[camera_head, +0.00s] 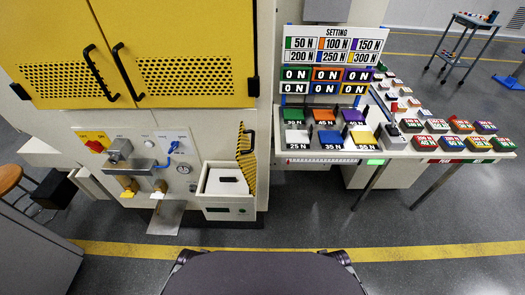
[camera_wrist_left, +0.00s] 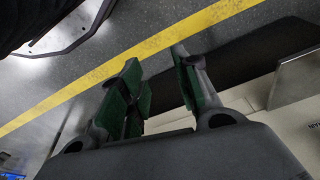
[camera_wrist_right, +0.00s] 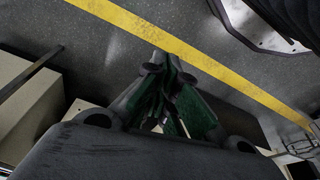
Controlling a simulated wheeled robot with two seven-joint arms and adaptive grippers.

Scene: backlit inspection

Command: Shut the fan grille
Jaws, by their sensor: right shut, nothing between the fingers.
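A yellow panel with black slots or stripes (camera_head: 246,158) stands upright on the right side of a white open-topped box (camera_head: 229,199) at the front of the machine; it looks like the fan grille, swung open. A dark object (camera_head: 228,180) lies inside the box. My left gripper (camera_wrist_left: 162,75) is open and empty in the left wrist view, above the floor near a pale machine edge. My right gripper (camera_wrist_right: 161,72) is shut and empty in the right wrist view, over the floor. Neither gripper touches the panel; neither shows in the head view.
Two yellow perforated doors (camera_head: 180,75) with black handles are closed above. A valve panel (camera_head: 145,150) is left of the box. A bench (camera_head: 330,156) with coloured weight blocks stands on the right. A stool (camera_head: 10,178) is far left. The floor in front is clear.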

